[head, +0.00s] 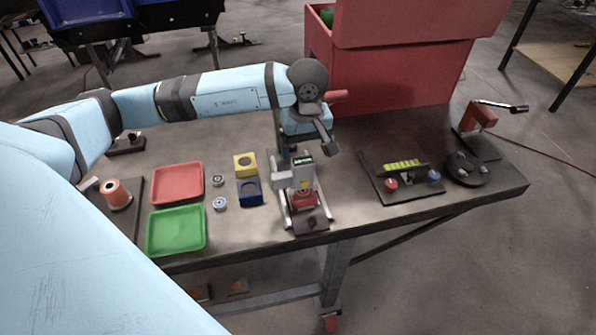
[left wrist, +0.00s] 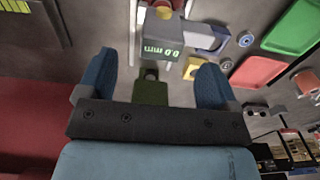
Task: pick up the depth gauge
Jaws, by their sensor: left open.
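The depth gauge (head: 303,181) stands on the table, a grey body with a small green display and a reddish block low in its frame. In the left wrist view the gauge (left wrist: 163,35) shows its display reading 0.0 mm, just beyond the fingertips. My left gripper (head: 305,147) is above and behind the gauge, pointing down at it. In the left wrist view its two blue fingers (left wrist: 153,70) are spread apart. My right gripper is not in view.
Red tray (head: 177,184) and green tray (head: 176,230) lie left of the gauge, with yellow block (head: 245,165) and blue block (head: 249,191) closer. A dark fixture board (head: 405,195) lies right. A red bin (head: 400,75) stands behind. The table's front edge is close to the gauge.

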